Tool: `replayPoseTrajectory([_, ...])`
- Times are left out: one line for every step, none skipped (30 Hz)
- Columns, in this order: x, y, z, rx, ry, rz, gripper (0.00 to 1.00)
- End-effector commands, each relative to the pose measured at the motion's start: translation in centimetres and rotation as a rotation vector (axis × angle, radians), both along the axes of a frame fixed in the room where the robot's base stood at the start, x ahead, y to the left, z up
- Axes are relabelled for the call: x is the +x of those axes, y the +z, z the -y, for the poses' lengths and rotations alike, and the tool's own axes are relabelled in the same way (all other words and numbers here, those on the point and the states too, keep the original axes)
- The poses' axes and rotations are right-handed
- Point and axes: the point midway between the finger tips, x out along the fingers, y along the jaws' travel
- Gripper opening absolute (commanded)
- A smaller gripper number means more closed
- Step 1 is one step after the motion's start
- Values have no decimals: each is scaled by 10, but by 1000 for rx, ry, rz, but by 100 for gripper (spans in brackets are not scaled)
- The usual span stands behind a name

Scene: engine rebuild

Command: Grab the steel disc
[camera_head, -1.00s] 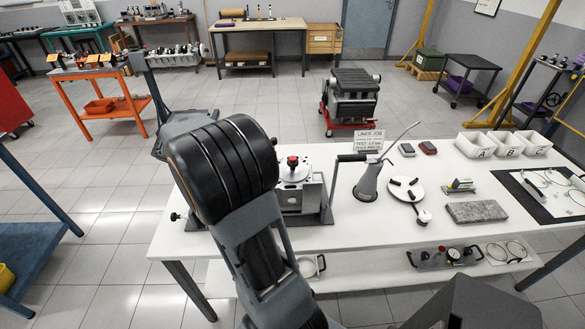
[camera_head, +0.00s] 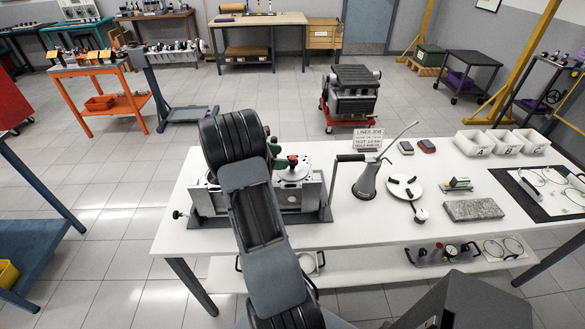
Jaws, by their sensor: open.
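A round steel disc (camera_head: 293,168) with a red knob at its middle lies on the metal fixture (camera_head: 313,190) at the left of the white table. Another round light-metal disc (camera_head: 404,187) with several dark pads lies flat on the table, right of the oil can. I cannot tell for sure which one the task means. My arm rises in front of the fixture and covers its left-middle part. My gripper is hidden behind my arm. A green part shows beside the arm, just left of the knobbed disc; I cannot tell what it belongs to.
Bare tabletop lies along the front edge.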

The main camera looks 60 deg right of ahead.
Motion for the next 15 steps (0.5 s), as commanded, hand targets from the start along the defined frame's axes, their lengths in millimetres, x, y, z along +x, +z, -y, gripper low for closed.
replayPoseTrajectory([-1, 0, 1, 0, 0, 0, 71])
replayPoseTrajectory([-2, -1, 2, 0, 0, 0, 71])
replayPoseTrajectory([-3, -1, 4, 0, -1, 0, 71])
replayPoseTrajectory([-5, -2, 6, 1, -1, -1, 71])
replayPoseTrajectory([-7, -2, 8, 0, -1, -2, 71])
replayPoseTrajectory([-11, -4, 12, 2, -2, -2, 71])
replayPoseTrajectory([-14, -6, 15, 3, -2, -2, 71])
replayPoseTrajectory([-16, -7, 18, 1, -2, -2, 71])
replayPoseTrajectory([-19, -9, 23, 1, -2, -2, 71])
replayPoseTrajectory([-22, -11, 25, 1, -2, -2, 71])
replayPoseTrajectory([-23, -13, 28, 2, -1, -1, 71])
replayPoseTrajectory([-26, -15, 31, 1, -1, -1, 71])
replayPoseTrajectory([-27, -16, 33, 1, -1, -1, 71])
replayPoseTrajectory([-29, -17, 35, -1, -1, -1, 71])
replayPoseTrajectory([-30, -18, 36, 0, -1, 0, 71])
